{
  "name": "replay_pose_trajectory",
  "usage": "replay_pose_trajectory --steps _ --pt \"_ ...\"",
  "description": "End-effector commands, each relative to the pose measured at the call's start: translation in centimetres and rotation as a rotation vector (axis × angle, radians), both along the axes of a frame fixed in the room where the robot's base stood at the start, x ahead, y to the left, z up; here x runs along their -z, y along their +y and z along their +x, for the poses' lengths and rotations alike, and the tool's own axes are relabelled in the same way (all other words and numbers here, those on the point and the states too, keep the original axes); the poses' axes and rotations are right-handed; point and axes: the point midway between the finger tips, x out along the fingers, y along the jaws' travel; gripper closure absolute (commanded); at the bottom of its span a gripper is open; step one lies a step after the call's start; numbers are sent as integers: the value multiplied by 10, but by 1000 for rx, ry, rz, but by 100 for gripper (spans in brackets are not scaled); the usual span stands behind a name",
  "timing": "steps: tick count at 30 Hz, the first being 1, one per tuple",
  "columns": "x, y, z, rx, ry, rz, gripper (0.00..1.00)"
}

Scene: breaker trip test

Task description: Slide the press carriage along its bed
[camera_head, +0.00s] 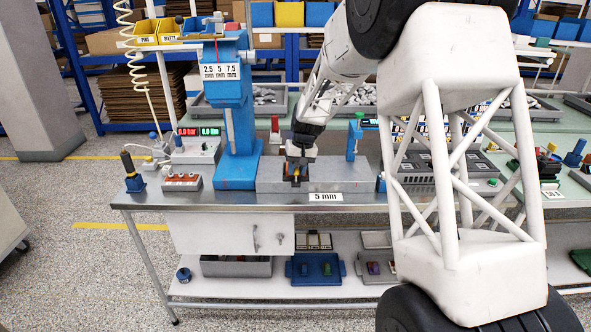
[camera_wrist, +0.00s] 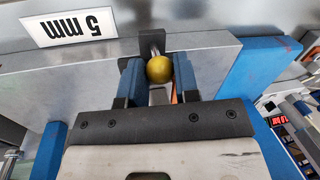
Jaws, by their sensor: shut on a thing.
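My gripper (camera_head: 297,172) reaches down onto the front of the grey press bed (camera_head: 345,174), right of the blue press column (camera_head: 240,128). In the wrist view its two blue-padded fingers (camera_wrist: 160,78) are shut on a round brass-yellow knob (camera_wrist: 159,69). The knob sits on a short metal stem beside a small dark bracket (camera_wrist: 149,41), which seems to be part of the press carriage. The rest of the carriage is mostly hidden by my gripper. The bed also shows in the wrist view (camera_wrist: 75,75).
A "5 mm" label (camera_head: 325,197) lies at the bench's front edge. A "2.5 5 7.5 mm" scale (camera_head: 220,72) is on the column.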

Motion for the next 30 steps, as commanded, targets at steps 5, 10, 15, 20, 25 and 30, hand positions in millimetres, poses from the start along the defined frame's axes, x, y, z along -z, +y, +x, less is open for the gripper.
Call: replay_pose_trajectory --steps 5,10,15,20,25,30 --pt "0 -20 0 2 0 0 100" --pt "0 -52 0 4 1 0 100" --pt "-1 -94 0 5 0 0 100" --pt "0 -135 0 4 1 0 100" --pt "0 -175 0 4 1 0 100" --pt "-1 -203 0 3 1 0 100"
